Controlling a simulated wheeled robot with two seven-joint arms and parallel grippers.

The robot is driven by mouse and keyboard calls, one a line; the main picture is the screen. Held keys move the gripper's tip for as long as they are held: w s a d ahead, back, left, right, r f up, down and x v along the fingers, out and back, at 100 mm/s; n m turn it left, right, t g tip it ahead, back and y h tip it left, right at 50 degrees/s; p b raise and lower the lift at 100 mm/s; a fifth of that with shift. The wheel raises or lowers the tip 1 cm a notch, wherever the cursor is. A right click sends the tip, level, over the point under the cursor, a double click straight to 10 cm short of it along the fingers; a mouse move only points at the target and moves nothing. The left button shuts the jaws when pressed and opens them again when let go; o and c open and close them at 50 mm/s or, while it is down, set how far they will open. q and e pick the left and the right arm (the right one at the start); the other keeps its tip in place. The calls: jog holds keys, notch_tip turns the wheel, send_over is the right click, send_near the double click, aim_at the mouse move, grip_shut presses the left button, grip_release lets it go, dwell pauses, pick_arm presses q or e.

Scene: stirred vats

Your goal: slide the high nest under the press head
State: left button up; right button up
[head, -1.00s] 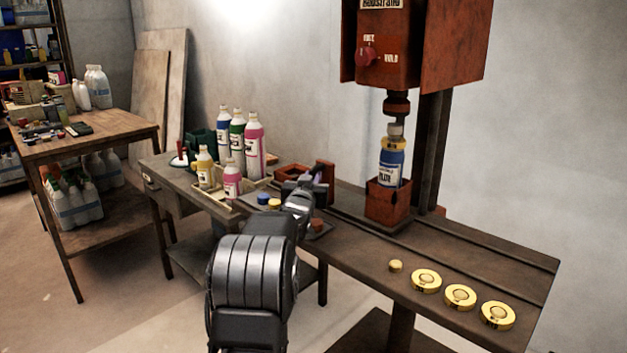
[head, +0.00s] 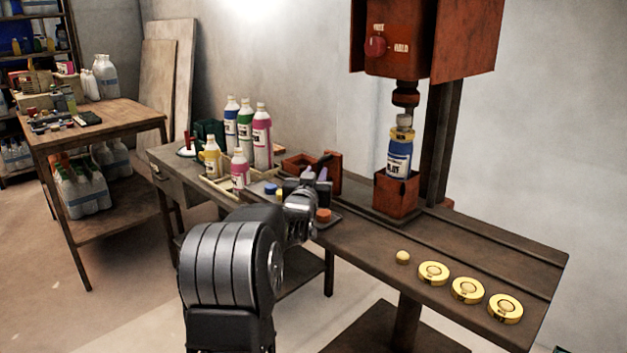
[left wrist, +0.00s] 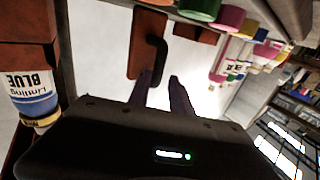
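Two red nests stand on the bench. One nest (head: 396,196) sits below the press head (head: 405,95) and holds a blue-labelled bottle (head: 399,158) upright, with a yellow collar. The other, a low open frame with a taller red block (head: 333,168) at its right end, is left of the press. I cannot tell which is the high nest. My left gripper (head: 314,174) is close to the red block. In the left wrist view, the block (left wrist: 146,40) has a dark handle (left wrist: 158,58), just beyond the parted fingers (left wrist: 163,82). The fingers hold nothing visible. My right gripper is out of view.
Several bottles (head: 245,130) stand in a tray at the bench's left. A blue cap and an orange cap (head: 323,215) lie near my left gripper. Yellow discs (head: 468,290) line the front right edge. The rail between block and press looks clear.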

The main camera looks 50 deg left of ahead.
pick_arm(q)
jog(key=shift+v, duration=1.7)
